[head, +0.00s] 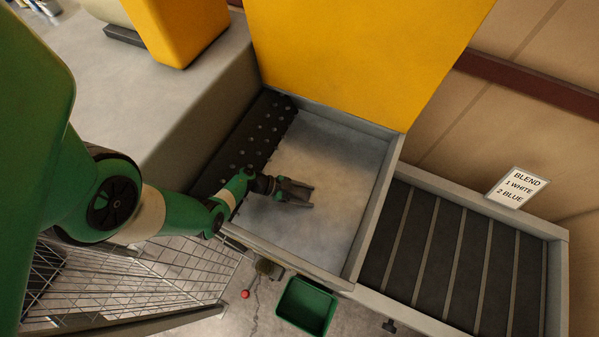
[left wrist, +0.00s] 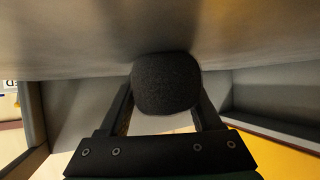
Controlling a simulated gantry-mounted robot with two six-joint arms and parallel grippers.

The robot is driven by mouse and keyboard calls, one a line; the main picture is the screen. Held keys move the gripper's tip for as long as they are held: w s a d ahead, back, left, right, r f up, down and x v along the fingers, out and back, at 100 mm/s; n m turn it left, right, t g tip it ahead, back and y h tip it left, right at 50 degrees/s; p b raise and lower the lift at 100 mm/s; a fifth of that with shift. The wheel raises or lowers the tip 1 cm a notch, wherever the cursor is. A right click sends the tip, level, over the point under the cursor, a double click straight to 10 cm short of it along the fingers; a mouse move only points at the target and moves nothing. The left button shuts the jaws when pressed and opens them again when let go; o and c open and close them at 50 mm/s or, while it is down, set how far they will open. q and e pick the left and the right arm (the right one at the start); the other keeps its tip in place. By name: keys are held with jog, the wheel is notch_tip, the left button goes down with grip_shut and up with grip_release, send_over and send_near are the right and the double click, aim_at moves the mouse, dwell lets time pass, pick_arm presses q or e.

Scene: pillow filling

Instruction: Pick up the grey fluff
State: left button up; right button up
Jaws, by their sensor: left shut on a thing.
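The grey fluff (left wrist: 166,84) shows in the left wrist view as a dark, rounded, rough-textured lump between my left gripper's two fingers. My left gripper (head: 298,193) is shut on it, over the pale metal tray (head: 325,220) in the head view. In the head view I cannot make out the fluff apart from the dark gripper. I cannot tell whether it touches the tray floor. My right gripper is not in view.
A yellow panel (head: 360,50) stands behind the tray. A dark slatted section (head: 460,260) lies to the right, with a blend sign (head: 517,188) reading 1 white, 2 blue. A green bin (head: 306,306) is below the tray, and a wire cart (head: 150,275) is at lower left.

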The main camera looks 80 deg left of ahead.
aim_at(307, 193)
pick_arm(q)
jog(key=shift+c, duration=0.9)
jog(key=shift+r, duration=0.1)
jog(key=shift+r+p, duration=0.25)
jog(key=shift+p, duration=0.05)
notch_tip(307, 193, up, 3)
jog(key=shift+f+p, duration=0.2)
jog(key=shift+p, duration=0.8)
jog(key=w+d+r+p, duration=0.3)
jog(key=w+d+r, duration=0.2)
jog(key=d+r, duration=0.4)
jog(key=d, duration=0.4)
jog(key=shift+w+r, duration=0.2)
jog(key=shift+r, duration=0.2)
